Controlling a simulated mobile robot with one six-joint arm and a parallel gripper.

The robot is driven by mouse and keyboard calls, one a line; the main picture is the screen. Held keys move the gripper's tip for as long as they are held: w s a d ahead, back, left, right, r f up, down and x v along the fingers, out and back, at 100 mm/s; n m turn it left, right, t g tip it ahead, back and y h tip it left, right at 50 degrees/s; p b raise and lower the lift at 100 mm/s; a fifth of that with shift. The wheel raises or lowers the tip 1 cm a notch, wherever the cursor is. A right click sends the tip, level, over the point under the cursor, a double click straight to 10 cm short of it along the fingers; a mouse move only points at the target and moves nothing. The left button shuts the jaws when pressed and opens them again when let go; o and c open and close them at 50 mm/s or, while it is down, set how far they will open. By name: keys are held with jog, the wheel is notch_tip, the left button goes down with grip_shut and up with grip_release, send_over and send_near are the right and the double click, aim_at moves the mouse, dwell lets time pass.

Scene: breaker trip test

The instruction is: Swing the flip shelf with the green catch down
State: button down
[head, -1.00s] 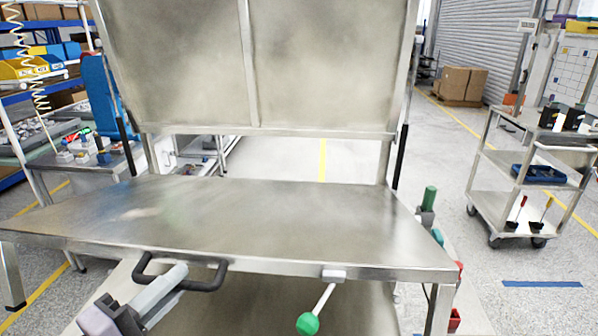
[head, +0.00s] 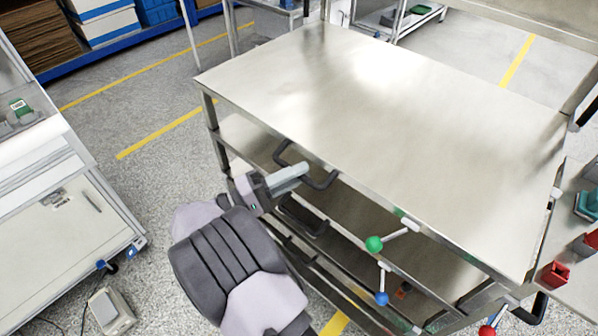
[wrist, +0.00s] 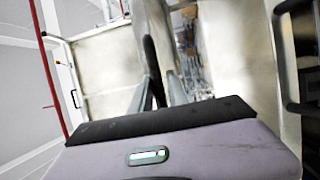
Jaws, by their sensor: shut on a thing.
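The flip shelf (head: 400,120) is a bare metal panel and looks about level in the head view. Its green catch (head: 374,244) is a green ball on a short rod at the front edge, right of the handle. The shelf's black bar handle (head: 325,183) sticks out from the front edge. My gripper (head: 300,169) comes from the lower left and is shut on this handle. In the wrist view the two grey fingers (wrist: 162,98) close around a dark bar (wrist: 152,65). The exact contact is partly hidden by the fingers.
Lower shelves sit beneath, with a blue-ball catch (head: 381,298) and a red-ball catch (head: 487,331). A side ledge with red (head: 556,273) and teal parts (head: 587,205) stands at the right. A workbench (head: 60,220) is at the left.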

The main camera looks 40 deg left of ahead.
jog(key=shift+d+f, duration=0.2)
jog(key=shift+f, duration=0.25)
jog(key=c, duration=1.7)
grip_release()
jog(key=shift+w+a+f, duration=0.1)
jog(key=shift+a, duration=0.05)
jog(key=shift+r, duration=0.2)
